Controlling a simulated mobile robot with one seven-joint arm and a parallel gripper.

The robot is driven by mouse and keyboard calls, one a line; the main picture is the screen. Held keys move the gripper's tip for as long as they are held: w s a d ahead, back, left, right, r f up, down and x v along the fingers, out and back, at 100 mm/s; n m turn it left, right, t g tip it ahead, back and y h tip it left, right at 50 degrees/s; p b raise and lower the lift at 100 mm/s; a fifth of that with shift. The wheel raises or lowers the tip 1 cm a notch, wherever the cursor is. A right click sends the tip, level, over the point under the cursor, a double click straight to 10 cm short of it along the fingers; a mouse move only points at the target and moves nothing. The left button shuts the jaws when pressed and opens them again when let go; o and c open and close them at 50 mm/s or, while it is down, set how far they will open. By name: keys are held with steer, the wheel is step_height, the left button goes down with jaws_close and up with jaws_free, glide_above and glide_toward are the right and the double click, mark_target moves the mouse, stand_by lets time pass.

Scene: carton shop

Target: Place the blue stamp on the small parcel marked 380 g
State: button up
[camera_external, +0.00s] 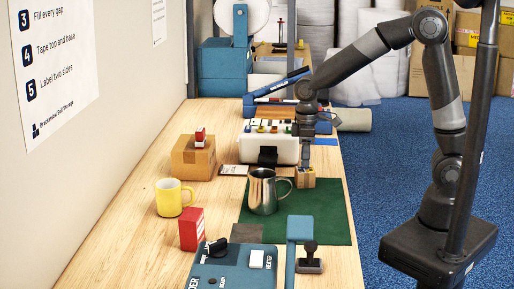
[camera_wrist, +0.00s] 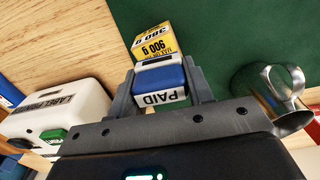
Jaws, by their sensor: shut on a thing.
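My gripper (camera_wrist: 160,88) is shut on the blue stamp (camera_wrist: 160,80), whose white face reads PAID in the wrist view. In the external view my gripper (camera_external: 305,160) points down over the small parcel (camera_external: 305,181), at the far edge of the green mat. The stamp is not clearly visible in the external view.
A metal mug (camera_external: 262,192) stands close by on the green mat (camera_external: 325,215). A white label machine (camera_external: 258,148) is behind, to the left. A carton (camera_external: 185,160) bears a red stamp (camera_external: 200,138). A yellow mug (camera_external: 168,198) and red box (camera_external: 192,230) stand nearer. The mat's right side is clear.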

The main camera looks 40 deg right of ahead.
steer(key=shift+f, duration=0.55)
steer(key=o, duration=1)
steer(key=shift+f, duration=0.15)
